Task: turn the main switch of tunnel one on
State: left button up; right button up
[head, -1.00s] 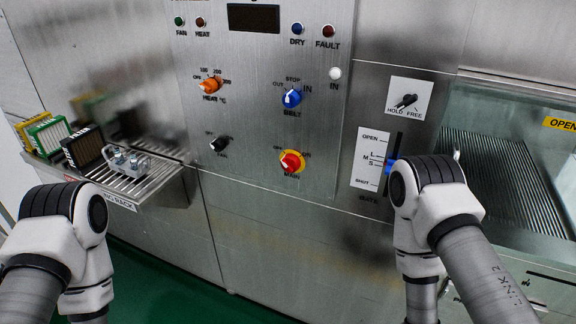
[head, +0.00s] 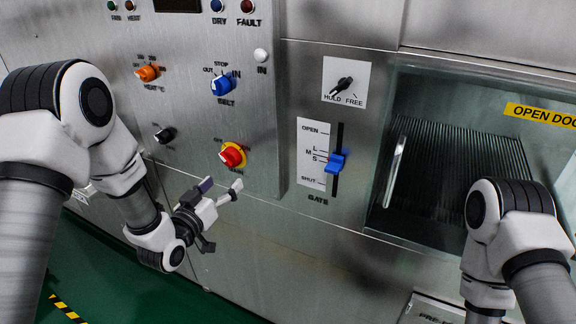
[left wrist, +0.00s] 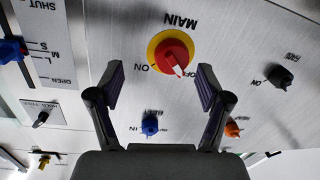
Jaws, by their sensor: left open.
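The main switch is a red knob (head: 232,155) on a yellow disc, low on the steel panel. It also shows in the left wrist view (left wrist: 172,52), upside down, with MAIN lettered beside it and ON at picture left. Its white pointer is turned away from ON, toward the opposite label. My left gripper (head: 221,187) is open and empty, just below the knob in the head view. In the left wrist view its two fingers (left wrist: 159,85) stand apart on either side below the knob, not visibly touching it. My right gripper is out of view; only its arm shows.
Around it are a blue belt knob (head: 222,86), an orange heat knob (head: 147,73) and a black fan knob (head: 164,135). To the right are the blue gate lever (head: 336,163), the hold/free switch (head: 342,87) and a glass door's handle (head: 394,171).

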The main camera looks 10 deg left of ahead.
aim_at(226, 162)
pick_arm(q)
jog(key=w, duration=0.2)
jog(key=w+r+p, duration=0.1)
jog(key=w, duration=0.1)
jog(key=w+r+p, duration=0.1)
jog(key=w, duration=0.1)
jog(key=shift+w, duration=0.35)
jog(key=shift+s+a+f, duration=0.1)
jog(key=shift+a, duration=0.45)
jog(key=shift+c, duration=0.4)
jog(key=shift+d, duration=0.2)
jog(key=c, duration=1.1)
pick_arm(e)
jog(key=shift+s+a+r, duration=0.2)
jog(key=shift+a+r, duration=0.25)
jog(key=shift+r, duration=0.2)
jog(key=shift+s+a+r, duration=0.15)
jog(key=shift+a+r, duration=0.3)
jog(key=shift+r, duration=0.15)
